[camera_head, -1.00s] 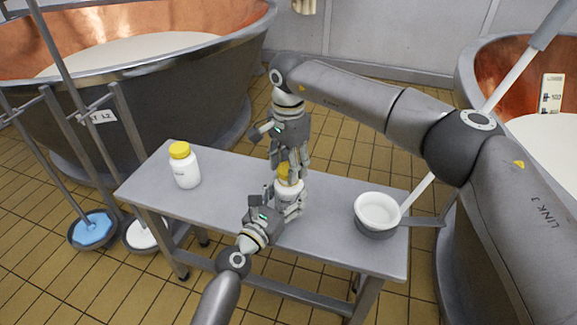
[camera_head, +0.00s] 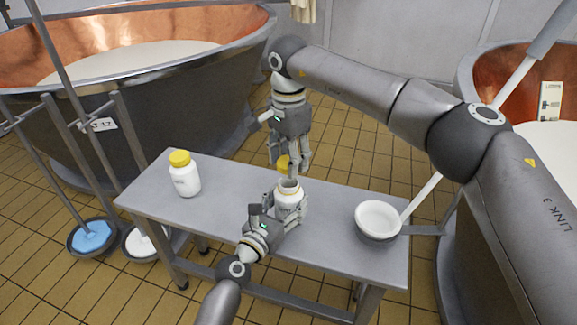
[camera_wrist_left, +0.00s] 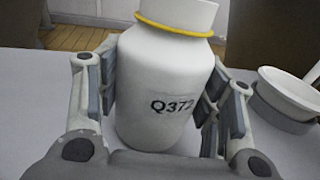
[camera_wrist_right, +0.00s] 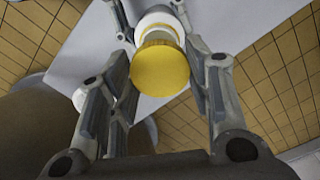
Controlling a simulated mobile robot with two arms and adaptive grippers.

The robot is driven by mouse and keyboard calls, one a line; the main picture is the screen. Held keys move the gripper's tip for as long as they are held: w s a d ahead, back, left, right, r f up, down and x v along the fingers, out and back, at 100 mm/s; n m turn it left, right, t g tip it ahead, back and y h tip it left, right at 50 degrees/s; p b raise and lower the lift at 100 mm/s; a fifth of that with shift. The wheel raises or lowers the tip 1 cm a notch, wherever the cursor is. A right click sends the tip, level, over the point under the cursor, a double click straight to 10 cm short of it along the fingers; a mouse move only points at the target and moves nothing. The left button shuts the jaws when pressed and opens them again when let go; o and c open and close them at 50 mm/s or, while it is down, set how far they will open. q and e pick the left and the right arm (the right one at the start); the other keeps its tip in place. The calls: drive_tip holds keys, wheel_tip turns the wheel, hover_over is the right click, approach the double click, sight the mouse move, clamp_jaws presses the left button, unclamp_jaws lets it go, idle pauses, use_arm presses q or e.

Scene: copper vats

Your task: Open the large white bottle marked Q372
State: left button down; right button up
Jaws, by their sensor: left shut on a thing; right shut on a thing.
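The white bottle marked Q372 (camera_head: 290,197) stands on the grey bench, its mouth uncapped with a yellow ring round the neck; its label reads clearly in the left wrist view (camera_wrist_left: 170,90). My left gripper (camera_head: 287,208) is shut around the bottle's body, with fingers on both sides in the left wrist view (camera_wrist_left: 165,105). My right gripper (camera_head: 286,163) is above the bottle, shut on the yellow cap (camera_head: 283,162), which is apart from the neck. The cap also fills the middle of the right wrist view (camera_wrist_right: 160,70), between the fingers.
A second white bottle with a yellow cap (camera_head: 185,177) stands at the bench's left. Large copper vats (camera_head: 130,85) flank the bench. Poles with blue and white discs (camera_head: 92,236) stand at left. The bench between the bottles is clear.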

use_arm(q)
drive_tip(key=shift+c, duration=1.6)
unclamp_jaws()
drive_tip(key=shift+s, duration=0.1)
